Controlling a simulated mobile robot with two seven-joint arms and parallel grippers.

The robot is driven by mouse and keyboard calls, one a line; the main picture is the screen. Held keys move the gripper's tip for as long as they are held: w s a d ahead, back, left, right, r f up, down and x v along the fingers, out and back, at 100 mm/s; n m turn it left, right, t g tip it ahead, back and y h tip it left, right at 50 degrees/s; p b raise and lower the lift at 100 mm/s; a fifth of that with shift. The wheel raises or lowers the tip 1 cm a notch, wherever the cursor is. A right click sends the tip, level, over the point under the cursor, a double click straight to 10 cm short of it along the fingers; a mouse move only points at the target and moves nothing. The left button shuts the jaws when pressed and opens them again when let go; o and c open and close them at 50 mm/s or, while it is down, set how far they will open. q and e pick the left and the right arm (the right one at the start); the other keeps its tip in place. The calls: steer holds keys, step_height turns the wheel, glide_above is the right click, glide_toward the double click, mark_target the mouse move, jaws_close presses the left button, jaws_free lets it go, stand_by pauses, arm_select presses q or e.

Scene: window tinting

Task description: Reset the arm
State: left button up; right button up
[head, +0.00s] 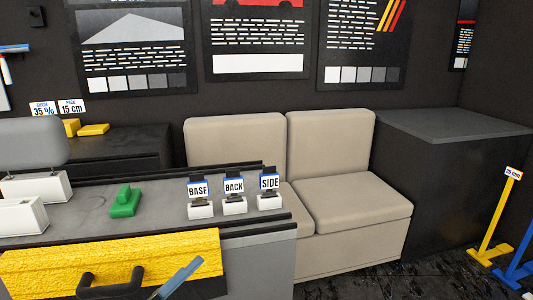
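Neither of my grippers can be made out in the head view. A large grey rounded shape (30,143) stands at the left edge, and I cannot tell what it is. It is cut off by the frame. No arm is seen reaching over the counter (160,205). A green tool (124,201) lies on the counter. Three small white stands with cards reading BASE (198,190), BACK (234,187) and SIDE (269,182) stand in a row to its right.
White boxes (40,188) sit on the counter's left. Yellow textured material (60,265), a black handle (112,275) and a blue tool (180,277) are at the front. A beige seat (345,195), dark cabinet (455,190) and yellow stand (496,220) lie beyond.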

arm_select(q)
steer(key=s+a+f+n+g+y, duration=0.1)
steer(key=s+a+f+n+y, duration=0.2)
steer(key=f+n, duration=0.35)
steer(key=s+a+f+n+y, duration=0.1)
steer(key=s+f+n+y, duration=0.2)
steer(key=f+n+y, duration=0.35)
steer(key=s+a+f+n+g+y, duration=0.1)
steer(key=s+f+n+y, duration=0.3)
steer(key=f, duration=0.3)
steer(key=r+p, duration=0.1)
steer(key=p, duration=0.4)
steer(key=w+r+g+p, duration=0.1)
steer(key=r+p, duration=0.1)
steer(key=p, duration=0.3)
steer(key=w+a+r+g+p, duration=0.1)
steer(key=r+p, duration=0.1)
steer(key=p, duration=0.3)
steer(key=shift+r+y, duration=0.2)
steer(key=shift+y, duration=0.15)
arm_select(e)
steer(key=r, duration=0.1)
steer(key=r+g, duration=0.1)
steer(key=r, duration=0.1)
steer(key=r+n+g+h, duration=0.1)
steer(key=shift+s+d+r, duration=0.1)
steer(key=shift+d+r, duration=0.15)
